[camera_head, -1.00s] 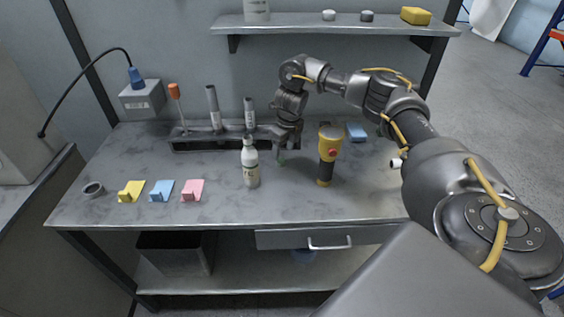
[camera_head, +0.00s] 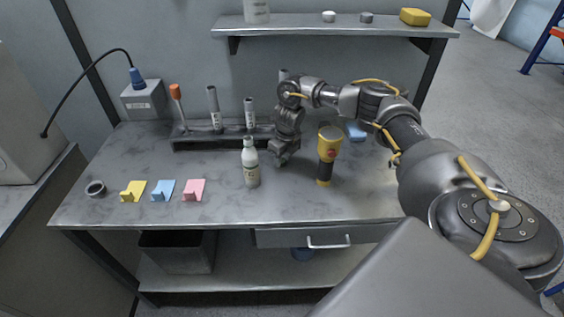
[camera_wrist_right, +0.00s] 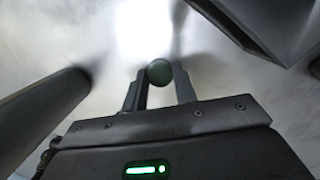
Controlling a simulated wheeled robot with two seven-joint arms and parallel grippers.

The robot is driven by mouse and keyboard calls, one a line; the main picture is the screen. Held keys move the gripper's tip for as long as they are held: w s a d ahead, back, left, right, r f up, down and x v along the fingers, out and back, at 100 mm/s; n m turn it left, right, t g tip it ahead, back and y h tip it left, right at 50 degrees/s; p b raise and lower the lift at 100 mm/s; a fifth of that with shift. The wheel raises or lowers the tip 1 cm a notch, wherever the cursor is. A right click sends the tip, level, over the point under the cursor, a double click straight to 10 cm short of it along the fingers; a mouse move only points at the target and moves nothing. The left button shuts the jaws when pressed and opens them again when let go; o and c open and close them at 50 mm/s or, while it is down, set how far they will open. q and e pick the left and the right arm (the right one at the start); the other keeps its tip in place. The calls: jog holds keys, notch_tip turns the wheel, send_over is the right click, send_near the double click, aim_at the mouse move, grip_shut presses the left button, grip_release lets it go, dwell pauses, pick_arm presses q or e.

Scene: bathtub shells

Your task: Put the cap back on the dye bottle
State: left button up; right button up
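The dye bottle (camera_head: 250,167), white with a pale label, stands upright on the workbench with a narrow, greyish top. My right gripper (camera_head: 281,160) points down low over the bench, just right of the bottle and apart from it. In the right wrist view, a round dark green cap (camera_wrist_right: 160,72) sits between the tips of the right gripper's fingers (camera_wrist_right: 160,78). The fingers lie close on both sides of it; whether they press on it is not clear. In the head view the gripper hides the cap. My left gripper is out of view.
A yellow-black torch (camera_head: 328,155) stands right of the gripper. A dark rack (camera_head: 190,143) with a screwdriver and marker-like tubes is behind. Yellow, blue and pink pieces (camera_head: 194,190) and a small ring (camera_head: 95,188) lie left. The front right of the workbench (camera_head: 370,200) is clear.

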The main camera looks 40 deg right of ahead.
aim_at(250, 156)
jog(key=c, duration=0.3)
jog(key=shift+r+b, duration=0.5)
jog(key=shift+r, duration=0.2)
jog(key=shift+w+r+b, duration=0.1)
jog(key=shift+r+b, duration=0.35)
jog(key=shift+r, duration=0.2)
jog(key=s+a+r+p, duration=0.1)
jog(key=s+a+r, duration=0.7)
jog(key=a+r, duration=0.2)
jog(key=shift+s+a+r, duration=0.15)
jog(key=shift+s+a, duration=0.1)
jog(key=shift+a, duration=0.45)
